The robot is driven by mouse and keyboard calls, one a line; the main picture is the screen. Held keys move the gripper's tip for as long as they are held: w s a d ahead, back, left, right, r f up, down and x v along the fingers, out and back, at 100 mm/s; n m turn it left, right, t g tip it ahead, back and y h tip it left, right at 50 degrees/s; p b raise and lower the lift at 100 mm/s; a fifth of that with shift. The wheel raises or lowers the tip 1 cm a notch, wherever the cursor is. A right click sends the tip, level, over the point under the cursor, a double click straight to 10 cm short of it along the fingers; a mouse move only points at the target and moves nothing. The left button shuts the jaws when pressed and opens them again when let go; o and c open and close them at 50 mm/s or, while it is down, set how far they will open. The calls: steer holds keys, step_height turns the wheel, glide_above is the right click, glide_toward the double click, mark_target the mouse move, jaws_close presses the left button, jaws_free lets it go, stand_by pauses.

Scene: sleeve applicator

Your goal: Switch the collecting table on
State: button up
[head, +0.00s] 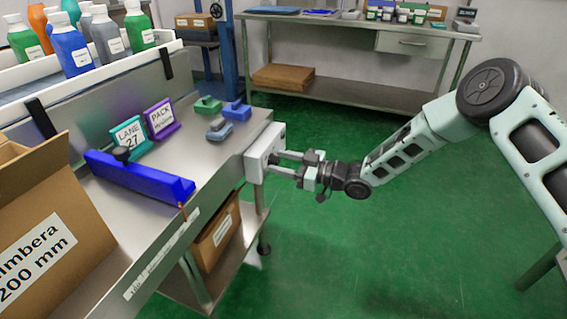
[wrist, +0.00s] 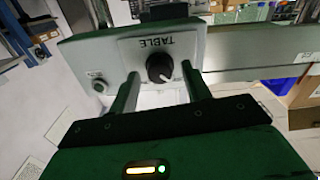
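A pale grey control box (head: 263,150) is fixed to the end of the steel collecting table (head: 190,141). In the wrist view the box (wrist: 118,50) carries the word TABLE, upside down, and a round black knob (wrist: 159,67) with a white pointer mark toward the picture's lower right. A small round button or lamp (wrist: 99,86) sits to the left of the knob. My gripper (head: 277,160) reaches the box from the right. In the wrist view my gripper (wrist: 160,72) is open, one finger on each side of the knob, with visible gaps. Contact with the box face cannot be told.
On the table are a blue bar (head: 140,177), LANE 27 (head: 131,136) and PACK (head: 160,118) signs, and several small coloured blocks (head: 220,119). Bottles (head: 70,44) stand at upper left. A cardboard box (head: 45,230) is at lower left. The green floor (head: 380,240) is clear.

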steer(key=c, duration=0.8)
